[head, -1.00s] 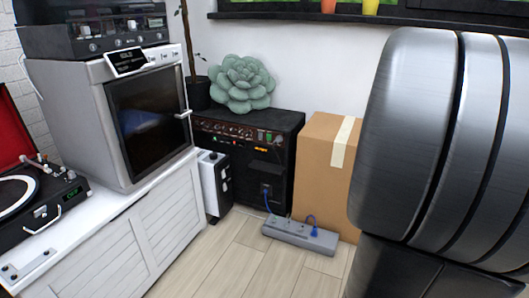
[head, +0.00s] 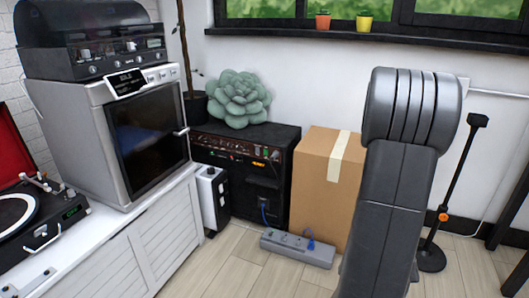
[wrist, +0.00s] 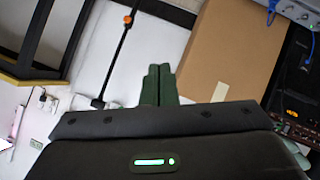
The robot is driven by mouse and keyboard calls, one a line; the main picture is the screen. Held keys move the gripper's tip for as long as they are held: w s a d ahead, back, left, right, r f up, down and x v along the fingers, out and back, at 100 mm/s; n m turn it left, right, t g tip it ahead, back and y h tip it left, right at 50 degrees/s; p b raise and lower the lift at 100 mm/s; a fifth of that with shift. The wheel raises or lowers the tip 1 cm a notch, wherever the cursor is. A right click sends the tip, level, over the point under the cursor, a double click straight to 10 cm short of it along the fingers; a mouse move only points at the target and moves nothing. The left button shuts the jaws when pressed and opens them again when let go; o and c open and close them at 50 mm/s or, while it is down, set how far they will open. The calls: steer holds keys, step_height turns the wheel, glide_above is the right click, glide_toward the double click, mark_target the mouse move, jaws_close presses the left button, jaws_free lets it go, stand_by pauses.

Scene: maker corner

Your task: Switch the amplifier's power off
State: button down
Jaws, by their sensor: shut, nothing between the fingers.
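The amplifier (head: 255,170) is a black box on the floor against the wall, with a row of knobs and small lit red and orange marks along its upper front. A blue plug and cord sit low on its front. I cannot make out the power switch's position. Part of the amplifier (wrist: 300,95) shows at the right edge of the wrist view. My gripper (wrist: 159,70) is shut and empty in the wrist view, its fingertips against the view of the cardboard box and wall. In the head view my arm stands right of the amplifier, and the gripper does not show.
A cardboard box (head: 318,185) stands right of the amplifier. A grey power strip (head: 285,249) lies on the floor in front. A green succulent (head: 238,98) sits on top. A white heater (head: 212,200) stands at left, beside the cabinet (head: 150,250). A black stand (head: 455,190) is at right.

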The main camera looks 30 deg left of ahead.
steer(key=f+n+t+h+p, duration=0.1)
steer(key=n+h+p, duration=0.1)
steer(key=h, duration=0.1)
steer(key=f+n+t+h+p, duration=0.1)
steer(key=n+t+h+p, duration=0.1)
steer(key=n, duration=0.1)
steer(key=d+f+n+t+h+p, duration=0.1)
steer(key=n+h, duration=0.1)
steer(key=h, duration=0.1)
steer(key=shift+s+f+h+p, duration=0.15)
steer(key=shift+s+h+p, duration=0.15)
steer(key=shift+s+p, duration=0.1)
